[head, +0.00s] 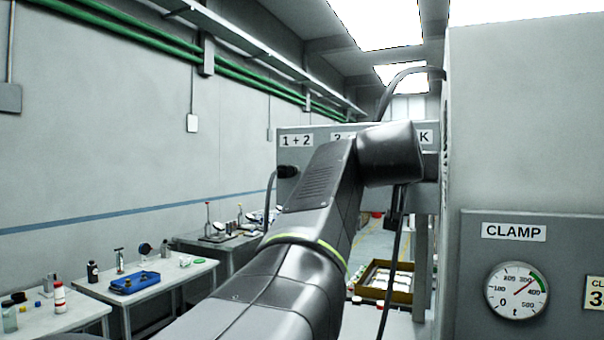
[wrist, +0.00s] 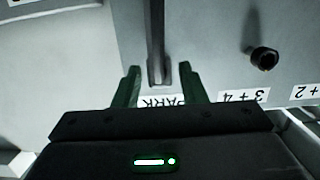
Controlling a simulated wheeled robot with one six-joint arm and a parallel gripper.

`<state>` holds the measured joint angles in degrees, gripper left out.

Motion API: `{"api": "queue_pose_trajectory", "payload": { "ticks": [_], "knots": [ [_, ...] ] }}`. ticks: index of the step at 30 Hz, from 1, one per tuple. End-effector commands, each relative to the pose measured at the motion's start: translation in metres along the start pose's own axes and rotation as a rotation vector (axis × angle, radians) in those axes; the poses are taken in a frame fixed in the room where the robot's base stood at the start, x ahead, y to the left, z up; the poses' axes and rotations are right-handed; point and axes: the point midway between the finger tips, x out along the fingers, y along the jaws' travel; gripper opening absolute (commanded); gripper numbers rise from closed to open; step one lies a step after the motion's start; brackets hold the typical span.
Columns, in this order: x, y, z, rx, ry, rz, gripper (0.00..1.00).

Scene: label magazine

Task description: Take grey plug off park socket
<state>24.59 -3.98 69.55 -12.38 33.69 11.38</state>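In the wrist view, a grey bar-like piece, which looks like the grey plug (wrist: 159,72) with its lead, stands at the panel beside the upside-down PARK label (wrist: 162,102). My gripper (wrist: 158,76) is open, with one finger on each side of this piece and a visible gap at both sides. The park socket itself is hidden. In the head view my arm covers the gripper, the plug and most of the PARK label; only its last letter (head: 426,137) shows on the socket panel (head: 318,150).
A black plug with a cable (head: 287,171) sits under the 1 + 2 label. A dark round fitting (wrist: 264,59) sticks out near the 3 + 4 label (wrist: 243,97). A clamp gauge panel (head: 517,290) stands close at right. Dark cables (head: 392,255) hang beside my arm.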

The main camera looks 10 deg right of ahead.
Motion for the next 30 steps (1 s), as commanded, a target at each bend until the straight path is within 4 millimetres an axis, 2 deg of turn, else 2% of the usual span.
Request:
{"api": "queue_pose_trajectory", "payload": {
  "ticks": [1,5,6,14,30],
  "knots": [
    [0.0,0.0,0.0,0.0,0.0,0.0,0.28],
    [0.0,0.0,0.0,0.0,0.0,0.0,0.02],
    [0.0,0.0,0.0,0.0,0.0,0.0,0.0],
    [-0.004,0.0,0.001,0.0,0.001,0.0,0.0],
    [-0.025,0.0,0.004,0.0,0.001,0.0,0.0]
  ]
}}
